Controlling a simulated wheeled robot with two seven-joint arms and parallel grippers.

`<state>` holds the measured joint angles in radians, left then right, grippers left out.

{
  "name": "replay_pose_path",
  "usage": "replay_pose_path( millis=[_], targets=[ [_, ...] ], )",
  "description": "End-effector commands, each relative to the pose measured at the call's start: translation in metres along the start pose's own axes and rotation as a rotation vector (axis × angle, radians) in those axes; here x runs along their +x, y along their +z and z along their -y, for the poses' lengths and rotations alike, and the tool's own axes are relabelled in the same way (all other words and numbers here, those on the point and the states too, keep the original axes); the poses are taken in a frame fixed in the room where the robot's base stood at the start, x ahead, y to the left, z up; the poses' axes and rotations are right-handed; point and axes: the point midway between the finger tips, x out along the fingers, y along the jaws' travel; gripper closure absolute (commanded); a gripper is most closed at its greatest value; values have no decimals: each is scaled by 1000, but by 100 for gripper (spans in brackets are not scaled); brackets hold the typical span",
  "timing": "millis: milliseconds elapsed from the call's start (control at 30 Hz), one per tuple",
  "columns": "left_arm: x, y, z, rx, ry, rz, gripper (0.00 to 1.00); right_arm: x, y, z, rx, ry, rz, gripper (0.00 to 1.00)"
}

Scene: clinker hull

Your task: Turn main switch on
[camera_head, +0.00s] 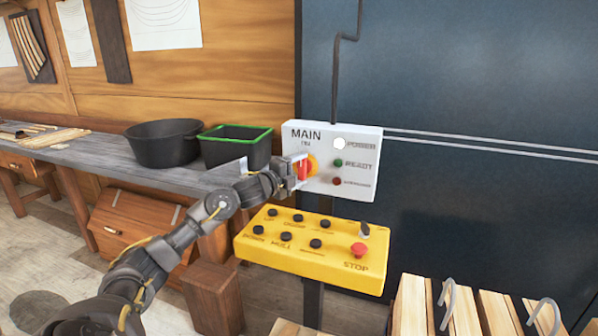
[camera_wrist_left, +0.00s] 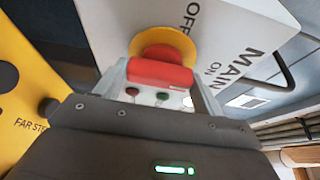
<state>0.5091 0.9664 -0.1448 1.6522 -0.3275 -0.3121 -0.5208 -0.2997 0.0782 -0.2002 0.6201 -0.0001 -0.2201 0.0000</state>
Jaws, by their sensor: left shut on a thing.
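The main switch (camera_head: 311,164) is a red handle on a yellow disc, on a white panel (camera_head: 318,133) marked MAIN. In the left wrist view the red handle (camera_wrist_left: 158,74) lies across the picture in front of the yellow disc, with OFF and ON printed beside it. My left gripper (camera_head: 299,170) is at the switch, its two fingers on either side of the handle and shut on it. In the head view the gripper hides part of the switch. The panel's POWER lamp (camera_head: 340,143) looks white, READY green, the lowest red. My right gripper is not in view.
A yellow control box (camera_head: 310,263) with several black knobs and a red STOP button (camera_head: 358,250) stands just below the panel. A bench (camera_head: 95,160) at left holds a black tub (camera_head: 163,145) and a green-rimmed bin (camera_head: 235,148). Wooden slats (camera_head: 455,308) stand at lower right.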

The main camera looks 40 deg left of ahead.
Motion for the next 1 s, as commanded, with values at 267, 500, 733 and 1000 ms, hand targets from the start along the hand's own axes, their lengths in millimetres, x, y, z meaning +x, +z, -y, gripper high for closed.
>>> replay_pose_path(
  millis=[267,500,733,1000],
  targets=[
    [0,-1,-1,1,2,-2,9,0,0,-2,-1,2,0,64],
    [-1,0,-1,1,1,-1,9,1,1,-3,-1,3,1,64],
    [-27,0,-5,6,3,-2,9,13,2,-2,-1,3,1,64],
    [-75,0,-6,5,6,-1,9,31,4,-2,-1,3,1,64]
  ],
)
